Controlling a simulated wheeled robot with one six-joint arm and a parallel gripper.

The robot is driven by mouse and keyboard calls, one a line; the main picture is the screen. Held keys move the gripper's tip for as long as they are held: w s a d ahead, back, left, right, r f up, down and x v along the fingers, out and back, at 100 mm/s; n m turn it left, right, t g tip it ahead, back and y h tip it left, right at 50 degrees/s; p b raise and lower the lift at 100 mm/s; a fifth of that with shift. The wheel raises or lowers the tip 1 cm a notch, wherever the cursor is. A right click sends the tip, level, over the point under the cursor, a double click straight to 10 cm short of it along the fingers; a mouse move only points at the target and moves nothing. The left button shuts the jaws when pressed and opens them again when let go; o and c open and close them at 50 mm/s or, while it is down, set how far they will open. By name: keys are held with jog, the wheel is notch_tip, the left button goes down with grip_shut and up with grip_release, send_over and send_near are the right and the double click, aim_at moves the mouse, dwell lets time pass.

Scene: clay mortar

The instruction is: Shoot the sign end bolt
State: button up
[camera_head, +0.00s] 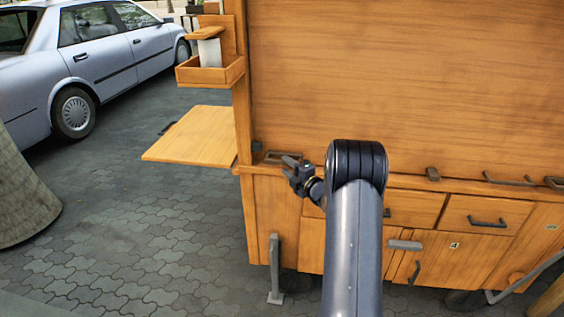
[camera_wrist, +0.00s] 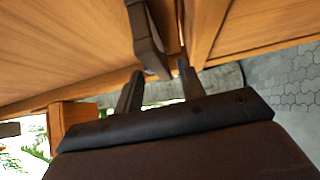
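My gripper (camera_head: 291,167) is at the left end of the wooden cart's big panel, close to the ledge below it. In the wrist view its two dark fingers (camera_wrist: 160,72) are spread apart. A dark metal bar (camera_wrist: 148,38) on the wood reaches down toward the gap between the fingertips; I cannot tell whether they touch it. In the head view a dark rectangular metal fitting (camera_head: 274,156) lies on the ledge just behind the gripper, and a small dark block (camera_head: 257,146) sits left of it. I cannot tell which piece is the sign end bolt.
The big wooden panel (camera_head: 400,80) rises behind the ledge. Drawers with handles (camera_head: 487,222) lie below. A wooden side shelf (camera_head: 195,136) and an open box (camera_head: 210,72) stick out left. A grey leg (camera_head: 275,270) stands at front. A car (camera_head: 90,60) is parked on the paving.

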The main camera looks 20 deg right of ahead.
aim_at(284, 164)
jog(key=shift+w+a, duration=0.2)
jog(key=shift+w, duration=0.7)
jog(key=shift+w+a, duration=0.15)
jog(key=shift+w, duration=0.7)
jog(key=shift+c, duration=0.4)
grip_shut()
